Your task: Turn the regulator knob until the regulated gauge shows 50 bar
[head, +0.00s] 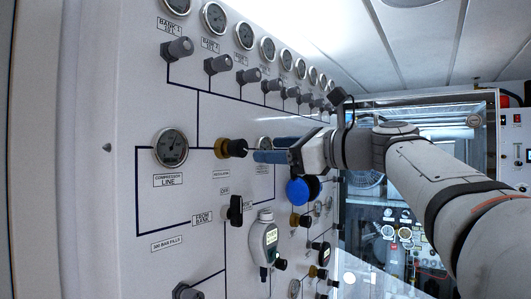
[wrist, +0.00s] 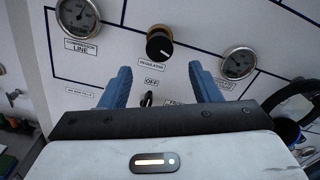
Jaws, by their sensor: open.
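The regulator knob (head: 237,148) is black with a brass collar and sticks out of the white panel. It shows in the wrist view (wrist: 159,44), above and between my fingertips, with a white mark on its face. My gripper (head: 258,152) is open, its blue fingers pointing at the panel just right of the knob; the wrist view (wrist: 160,70) shows nothing between the fingertips. In the head view this gauge (head: 264,142) is partly hidden by my gripper.
The compressor line gauge (head: 171,147) is left of the knob. A black selector valve (head: 235,210) marked OFF sits below it. A row of grey valves and gauges runs above. A blue round part (head: 298,190) and a handheld-like device (head: 264,240) are below my gripper.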

